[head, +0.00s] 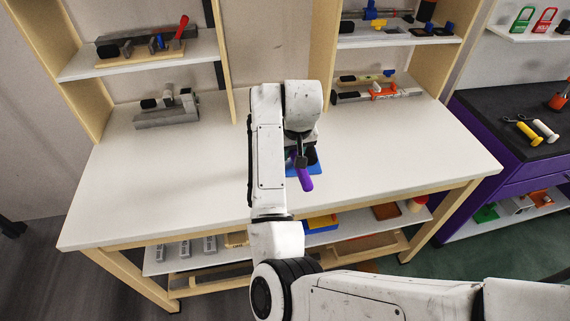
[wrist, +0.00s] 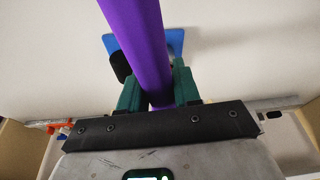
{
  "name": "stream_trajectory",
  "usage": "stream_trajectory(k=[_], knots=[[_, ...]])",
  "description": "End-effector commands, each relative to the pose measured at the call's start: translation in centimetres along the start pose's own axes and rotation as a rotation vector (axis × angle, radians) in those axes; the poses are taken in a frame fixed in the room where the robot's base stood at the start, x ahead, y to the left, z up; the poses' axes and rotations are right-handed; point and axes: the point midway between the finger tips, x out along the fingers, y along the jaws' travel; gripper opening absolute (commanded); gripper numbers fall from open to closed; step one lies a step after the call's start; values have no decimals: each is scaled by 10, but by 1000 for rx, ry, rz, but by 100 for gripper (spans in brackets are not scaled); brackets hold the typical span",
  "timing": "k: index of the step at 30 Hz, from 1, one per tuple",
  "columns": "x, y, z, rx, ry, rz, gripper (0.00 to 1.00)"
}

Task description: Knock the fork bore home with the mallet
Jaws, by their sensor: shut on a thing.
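My gripper (wrist: 157,84) is shut on a purple handle (wrist: 140,35), which passes between its green fingers in the wrist view. I take this for the mallet's handle; its head cannot be made out. In the head view the purple handle (head: 304,178) sticks out below my wrist, tilted, over the middle of the bench. Behind it a blue plate (head: 317,169) lies on the white bench top, with a dark part near it. The blue plate (wrist: 175,42) and a black rounded part (wrist: 120,66) also show in the wrist view. The fork bore cannot be told for sure; my arm hides much there.
The white bench top (head: 130,190) is clear to the left and right. A grey metal fixture (head: 166,115) stands at its back left, and an orange-and-grey one (head: 382,92) at the back right. Loaded shelves rise behind. A purple cabinet (head: 520,168) stands at right.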

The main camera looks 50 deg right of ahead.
Motion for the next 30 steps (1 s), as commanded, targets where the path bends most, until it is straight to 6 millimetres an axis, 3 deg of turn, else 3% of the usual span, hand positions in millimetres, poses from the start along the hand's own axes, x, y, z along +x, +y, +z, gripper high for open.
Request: stream_trajectory(k=[8, 22, 30], knots=[[-9, -1, -4, 1, 6, -1, 0], [-43, 1, -15, 2, 4, 0, 0], [-46, 0, -15, 0, 2, 0, 0]])
